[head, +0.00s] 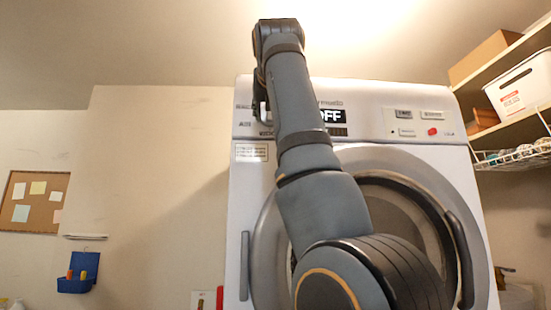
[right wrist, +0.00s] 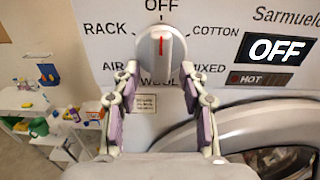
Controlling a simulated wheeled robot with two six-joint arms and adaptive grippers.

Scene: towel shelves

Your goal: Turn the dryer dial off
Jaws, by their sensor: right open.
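The dryer (head: 245,205) is white, with its control panel above a round door. In the right wrist view its dial (right wrist: 160,46) is a light grey knob with a red line pointing up to the OFF label. The dark display (right wrist: 268,49) reads OFF; it also shows in the head view (head: 334,116). My right gripper (right wrist: 160,75) is open and empty in front of the panel, its fingers below and to either side of the dial. In the head view my right arm hides the dial and most of this gripper (head: 261,104). My left gripper is not in view.
Shelves at the right hold a white bin (head: 520,88), a cardboard box (head: 484,56) and a wire basket (head: 515,155). A corkboard (head: 33,201) and a blue wall holder (head: 77,275) are at the left.

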